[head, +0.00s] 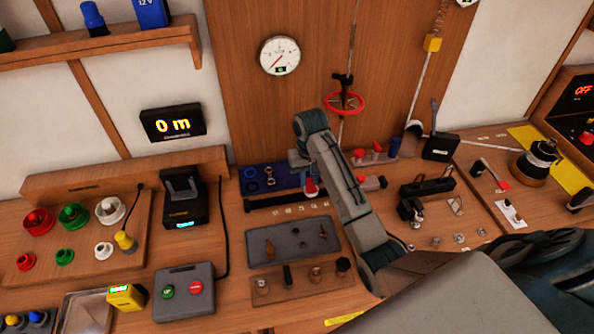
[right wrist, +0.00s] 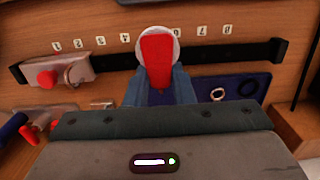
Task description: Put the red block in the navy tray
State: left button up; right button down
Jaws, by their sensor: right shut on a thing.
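The red block (head: 311,187) is held in my right gripper (head: 308,180), seen from above in the head view. In the right wrist view the red block (right wrist: 157,62) stands out between the blue-grey fingers, with a pale round shape around its end. The navy tray (head: 284,180) lies on the bench just left of the gripper and holds several rings. It also shows in the right wrist view (right wrist: 215,84), right of the fingers and partly hidden by them. I cannot tell the block's height above the bench. My left gripper is out of view.
A black rail (head: 283,201) with a red-knobbed slider (head: 382,182) runs in front of the tray. A grey tray (head: 330,237) with small parts is nearer. A black device (head: 184,198) stands to the left. A red handwheel (head: 345,103) is behind.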

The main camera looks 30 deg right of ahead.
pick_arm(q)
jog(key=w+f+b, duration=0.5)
pick_arm(e)
jog(key=w, duration=0.3)
jog(key=w+d, duration=0.1)
jog(key=w, duration=0.1)
jog(key=w+d, duration=0.1)
jog(key=w, duration=0.2)
jog(key=shift+w+f, duration=0.35)
jog(key=shift+f, duration=0.05)
jog(key=w+p, duration=0.1)
jog(key=w+f+p, duration=0.1)
jog(key=p, duration=0.1)
jog(key=shift+w+d+f, duration=0.25)
jog(key=shift+w+d, duration=0.15)
jog(key=shift+f, duration=0.4)
jog(key=shift+s+f, duration=0.1)
jog(key=shift+f, duration=0.2)
notch_tip(320, 180, down, 3)
jog(key=shift+r+p, duration=0.15)
jog(key=shift+p, duration=0.7)
jog(key=shift+w, duration=0.2)
jog(key=shift+d+f, duration=0.1)
jog(key=shift+f, duration=0.35)
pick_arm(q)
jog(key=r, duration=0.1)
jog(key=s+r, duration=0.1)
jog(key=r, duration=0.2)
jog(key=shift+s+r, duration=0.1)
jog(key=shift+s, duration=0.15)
